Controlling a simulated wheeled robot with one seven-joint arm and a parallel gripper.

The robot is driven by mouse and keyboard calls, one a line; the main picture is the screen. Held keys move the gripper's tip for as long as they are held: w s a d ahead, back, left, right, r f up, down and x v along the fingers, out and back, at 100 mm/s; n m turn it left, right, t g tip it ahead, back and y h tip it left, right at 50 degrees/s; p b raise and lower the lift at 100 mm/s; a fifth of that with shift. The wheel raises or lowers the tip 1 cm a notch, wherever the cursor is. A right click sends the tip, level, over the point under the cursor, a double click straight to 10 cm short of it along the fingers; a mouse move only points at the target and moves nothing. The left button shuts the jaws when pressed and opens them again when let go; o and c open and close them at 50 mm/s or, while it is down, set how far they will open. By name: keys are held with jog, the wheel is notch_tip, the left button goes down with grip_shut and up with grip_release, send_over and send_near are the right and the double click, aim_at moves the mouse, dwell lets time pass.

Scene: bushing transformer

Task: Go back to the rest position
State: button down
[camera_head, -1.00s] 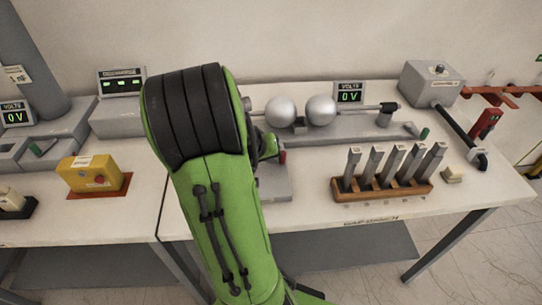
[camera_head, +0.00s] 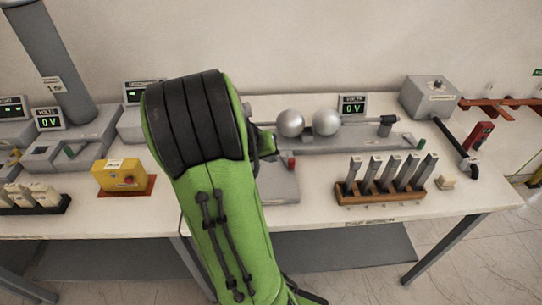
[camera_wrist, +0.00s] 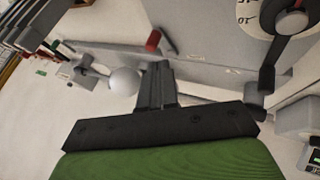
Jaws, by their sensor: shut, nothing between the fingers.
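My gripper (camera_wrist: 155,82) shows in the wrist view with its dark fingers together and nothing between them. It is over the bench, with a metal sphere (camera_wrist: 125,80) just left of the fingers and a red-tipped lever (camera_wrist: 153,41) beyond them. In the head view my green arm fills the middle and hides most of the gripper. The sphere-gap device there has two metal spheres (camera_head: 290,123) (camera_head: 326,121) on a grey base, to the right of my arm.
A wooden rack (camera_head: 380,193) of grey tools stands at the bench's front right. A yellow box (camera_head: 122,176) and a grey column (camera_head: 62,65) are left. A grey box (camera_head: 430,97) stands at the back right. A dial (camera_wrist: 290,20) shows close to my wrist at upper right.

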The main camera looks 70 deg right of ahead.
dwell(0.4)
jog(key=w+a+r+n+t+y, duration=0.1)
jog(key=w+a+r+n+t, duration=0.2)
jog(key=a, duration=0.5)
jog(key=w+a+r+n+t+y, duration=0.1)
jog(key=w+a+r+t, duration=0.15)
jog(key=w+a, duration=0.45)
jog(key=s+a+r+n+y, duration=0.1)
jog(key=s+a+n, duration=0.1)
jog(key=a, duration=0.5)
jog(key=s+a+r+n+t+y, duration=0.1)
jog(key=s+a+n+y, duration=0.1)
jog(key=a, duration=0.5)
jog(key=s+a+r+n+t+y, duration=0.1)
jog(key=s+a+r+n+y, duration=0.1)
jog(key=s+a+n, duration=0.2)
jog(key=a, duration=0.3)
jog(key=shift+n, duration=0.3)
jog(key=shift+s+a, duration=0.1)
